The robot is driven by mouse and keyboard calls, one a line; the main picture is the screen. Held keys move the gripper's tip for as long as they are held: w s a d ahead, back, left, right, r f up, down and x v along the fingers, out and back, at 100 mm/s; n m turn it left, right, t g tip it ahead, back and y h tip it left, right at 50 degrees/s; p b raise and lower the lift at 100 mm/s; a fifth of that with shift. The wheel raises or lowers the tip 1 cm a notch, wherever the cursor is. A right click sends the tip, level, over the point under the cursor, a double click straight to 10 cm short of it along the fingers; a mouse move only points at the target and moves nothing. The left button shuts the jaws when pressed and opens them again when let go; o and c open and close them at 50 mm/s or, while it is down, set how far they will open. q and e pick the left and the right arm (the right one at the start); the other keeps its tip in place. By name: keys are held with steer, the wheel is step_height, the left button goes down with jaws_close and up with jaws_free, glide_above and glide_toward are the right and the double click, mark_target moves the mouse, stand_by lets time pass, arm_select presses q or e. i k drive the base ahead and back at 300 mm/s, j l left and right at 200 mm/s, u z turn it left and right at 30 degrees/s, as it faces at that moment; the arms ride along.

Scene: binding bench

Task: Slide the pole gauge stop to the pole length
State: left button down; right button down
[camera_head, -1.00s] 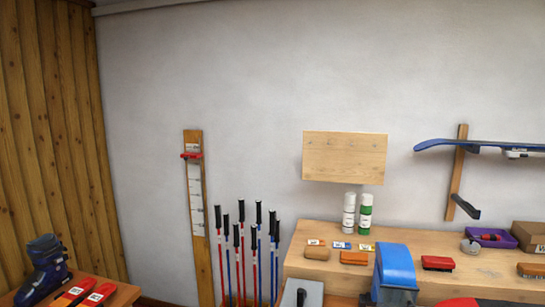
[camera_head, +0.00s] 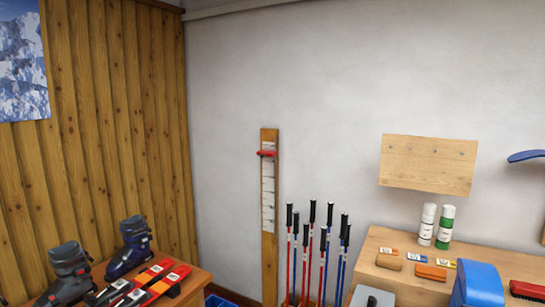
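The pole gauge (camera_head: 269,250) is a tall narrow wooden board against the wall near the middle of the head view, with a white marked scale (camera_head: 268,200) on it. Its red stop (camera_head: 266,153) sits near the top of the board. Several ski poles (camera_head: 311,245) with black grips, some red and some blue, stand upright just right of the gauge; their tops are well below the stop. Neither of my grippers is in view.
A wooden bench at left holds ski boots (camera_head: 130,246) and red-and-black bindings (camera_head: 160,272). A workbench (camera_head: 385,285) at right bears two bottles (camera_head: 427,224), wax blocks and a blue device (camera_head: 479,285). A blank wooden board (camera_head: 428,164) hangs above it.

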mark_target(262, 152)
steer(key=i+j+z, duration=0.45)
steer(key=i+j, duration=0.35)
steer(key=i, duration=0.3)
steer(key=i+j+z, duration=0.45)
steer(key=i+j, duration=0.5)
steer(key=j, duration=0.25)
